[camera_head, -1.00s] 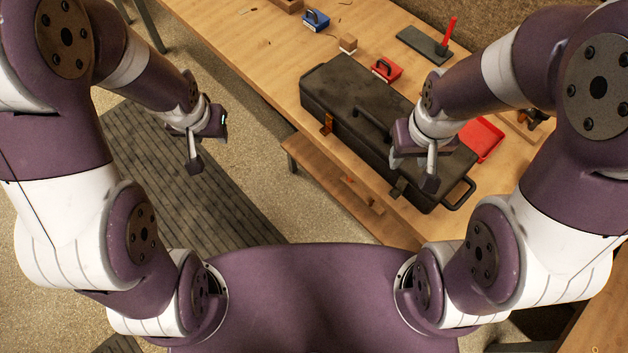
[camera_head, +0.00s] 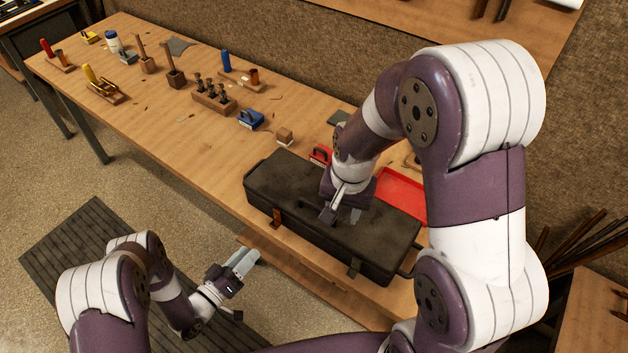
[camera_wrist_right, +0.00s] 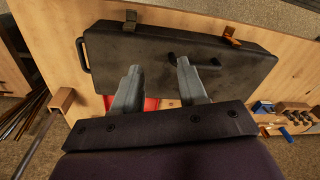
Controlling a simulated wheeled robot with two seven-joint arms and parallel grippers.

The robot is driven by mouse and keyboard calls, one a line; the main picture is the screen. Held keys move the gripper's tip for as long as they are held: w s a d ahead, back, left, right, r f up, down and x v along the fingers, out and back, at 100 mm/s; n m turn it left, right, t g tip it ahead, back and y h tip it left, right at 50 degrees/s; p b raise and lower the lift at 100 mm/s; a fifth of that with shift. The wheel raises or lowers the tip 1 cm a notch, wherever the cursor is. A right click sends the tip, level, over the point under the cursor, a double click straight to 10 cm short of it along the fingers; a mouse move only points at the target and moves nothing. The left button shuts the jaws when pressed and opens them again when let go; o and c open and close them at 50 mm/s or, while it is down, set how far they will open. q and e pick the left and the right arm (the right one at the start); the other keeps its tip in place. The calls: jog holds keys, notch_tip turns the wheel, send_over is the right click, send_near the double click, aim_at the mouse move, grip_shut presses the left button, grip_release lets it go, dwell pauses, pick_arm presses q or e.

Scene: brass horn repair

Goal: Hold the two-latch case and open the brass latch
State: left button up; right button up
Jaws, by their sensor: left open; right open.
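The two-latch case (camera_head: 291,190) is a long black box, closed, lying on the workbench. Its brass latch (camera_head: 277,218) is on the near long side towards the left; a darker latch (camera_head: 354,268) is on the same side towards the right. Both also show in the right wrist view, the brass latch (camera_wrist_right: 231,36) at upper right and the darker latch (camera_wrist_right: 130,20) at upper middle. The carry handle (camera_wrist_right: 195,62) is partly hidden. My right gripper (camera_head: 342,214) is open and empty over the case lid, near the handle. My left gripper (camera_head: 243,262) is open, off the bench's near edge.
A red tray (camera_head: 404,190) lies behind the case. A red block tool (camera_head: 321,154), a wooden cube (camera_head: 285,136) and a blue tool (camera_head: 250,119) stand behind it. The bench (camera_head: 190,140) left of the case is mostly clear. Several tools stand along its far edge.

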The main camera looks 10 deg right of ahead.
aim_at(317, 206)
jog(key=w+a+m, duration=0.2)
jog(key=w+m, duration=0.6)
jog(key=m, duration=1.4)
jog(key=shift+y, duration=0.3)
jog(key=f, duration=0.4)
jog(key=w+f, duration=0.1)
jog(key=f, duration=0.6)
jog(key=shift+w+a+f, duration=0.3)
jog(key=shift+a+f, duration=0.05)
jog(key=shift+a, duration=0.05)
grip_shut()
